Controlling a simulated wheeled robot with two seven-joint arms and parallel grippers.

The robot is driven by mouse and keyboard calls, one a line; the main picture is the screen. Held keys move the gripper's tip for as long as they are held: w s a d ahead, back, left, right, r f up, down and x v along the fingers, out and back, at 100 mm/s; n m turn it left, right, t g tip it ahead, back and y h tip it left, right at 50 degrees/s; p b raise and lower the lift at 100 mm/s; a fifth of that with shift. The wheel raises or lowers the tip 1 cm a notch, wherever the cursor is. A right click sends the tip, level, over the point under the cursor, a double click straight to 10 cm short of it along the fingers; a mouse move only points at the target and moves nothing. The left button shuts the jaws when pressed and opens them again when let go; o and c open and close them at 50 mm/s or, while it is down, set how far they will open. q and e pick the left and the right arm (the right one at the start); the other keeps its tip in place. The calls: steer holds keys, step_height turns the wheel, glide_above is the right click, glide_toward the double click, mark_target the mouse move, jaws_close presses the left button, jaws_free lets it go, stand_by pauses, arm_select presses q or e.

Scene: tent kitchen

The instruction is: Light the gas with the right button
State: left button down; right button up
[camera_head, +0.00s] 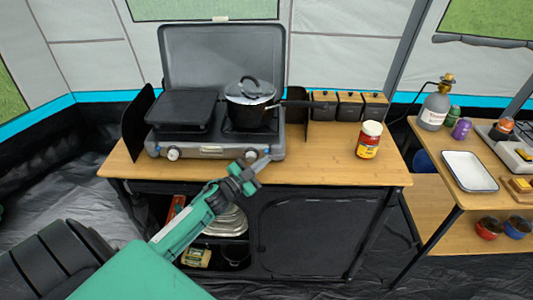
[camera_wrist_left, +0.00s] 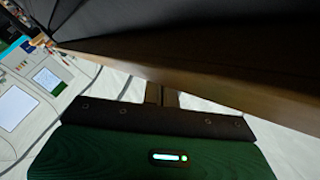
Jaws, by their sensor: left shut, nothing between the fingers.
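The grey camping stove (camera_head: 215,152) stands on the wooden counter with its lid up. Its left knob (camera_head: 173,154) shows clearly on the front panel. My left gripper (camera_head: 259,166) is at the right part of the stove's front and looks shut and empty. The right knob is at least partly hidden behind it, and I cannot tell whether the gripper touches it. A black pot with a lid (camera_head: 249,92) sits on the right burner. No flame shows. The left wrist view shows my green wrist housing close up, with little of the fingers. My right gripper is out of view.
A red-labelled jar (camera_head: 369,140) stands on the counter (camera_head: 325,166) right of the stove, with dark canisters (camera_head: 349,105) behind. The pot's handle points right. A side table (camera_head: 448,187) holds a white tray (camera_head: 470,171) and a gas bottle (camera_head: 433,111).

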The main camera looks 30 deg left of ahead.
arm_select(q)
steer(key=shift+w+a, duration=0.15)
steer(key=shift+w, duration=0.2)
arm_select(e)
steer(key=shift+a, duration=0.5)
arm_select(q)
steer(key=shift+w+a, duration=0.25)
steer(key=shift+w, duration=0.1)
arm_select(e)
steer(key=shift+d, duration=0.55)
arm_select(q)
steer(key=shift+s, duration=0.1)
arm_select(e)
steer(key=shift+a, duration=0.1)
arm_select(q)
steer(key=shift+s+d+p, duration=0.4)
steer(key=shift+s, duration=0.25)
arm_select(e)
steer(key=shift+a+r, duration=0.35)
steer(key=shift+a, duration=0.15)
arm_select(q)
steer(key=shift+d, duration=0.1)
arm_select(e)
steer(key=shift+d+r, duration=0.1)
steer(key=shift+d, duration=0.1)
